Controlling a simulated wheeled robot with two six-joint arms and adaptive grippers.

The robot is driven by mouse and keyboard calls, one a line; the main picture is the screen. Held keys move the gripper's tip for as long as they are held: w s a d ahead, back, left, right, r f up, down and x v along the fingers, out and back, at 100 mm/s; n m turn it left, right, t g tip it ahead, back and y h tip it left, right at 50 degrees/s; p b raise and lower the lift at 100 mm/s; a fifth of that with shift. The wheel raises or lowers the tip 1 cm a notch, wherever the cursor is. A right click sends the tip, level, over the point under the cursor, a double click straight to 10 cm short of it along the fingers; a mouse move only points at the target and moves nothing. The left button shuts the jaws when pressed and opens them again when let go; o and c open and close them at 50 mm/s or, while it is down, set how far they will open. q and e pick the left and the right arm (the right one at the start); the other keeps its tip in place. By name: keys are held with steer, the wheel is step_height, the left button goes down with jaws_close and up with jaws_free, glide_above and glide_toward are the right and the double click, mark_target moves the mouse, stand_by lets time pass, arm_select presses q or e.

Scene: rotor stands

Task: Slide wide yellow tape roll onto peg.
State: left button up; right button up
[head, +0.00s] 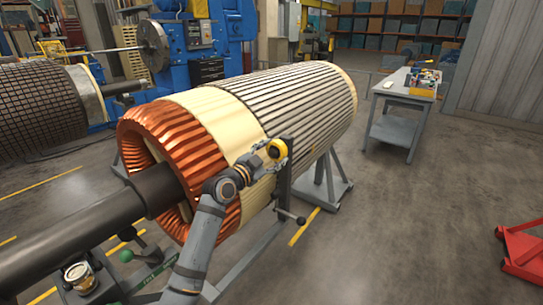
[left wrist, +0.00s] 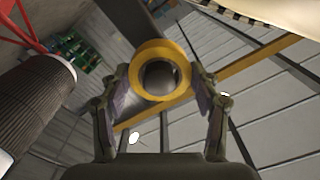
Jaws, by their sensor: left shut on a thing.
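The wide yellow tape roll (head: 277,149) is held in front of the right side of the big rotor. My left gripper (head: 271,149) is shut on it. In the left wrist view the yellow roll (left wrist: 161,48) sits between the two fingers of my left gripper (left wrist: 161,82), with its open hole facing the camera. A grey, blurred surface shows through the hole. I cannot clearly make out a peg in either view. A dark upright post (head: 284,184) with a black-knobbed lever stands just below the roll. My right gripper is not in view.
The large rotor (head: 310,105) with copper end windings (head: 160,135) rests on a grey stand (head: 325,190) close beside my left arm. A grey work table (head: 405,92) with tools stands behind right. A red stand (head: 525,250) is at the right edge. The floor between is clear.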

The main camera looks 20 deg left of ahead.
arm_select(q)
steer(key=shift+w+d+b, duration=0.2)
steer(key=shift+w+b, duration=0.15)
steer(key=shift+w, duration=0.25)
steer(key=shift+w, duration=0.1)
steer(key=o, duration=1.1)
steer(key=shift+o, duration=0.7)
steer(key=shift+o, duration=0.7)
steer(key=p+v, duration=0.1)
steer(key=v, duration=0.8)
steer(key=shift+d, duration=0.1)
steer(key=shift+c, duration=0.3)
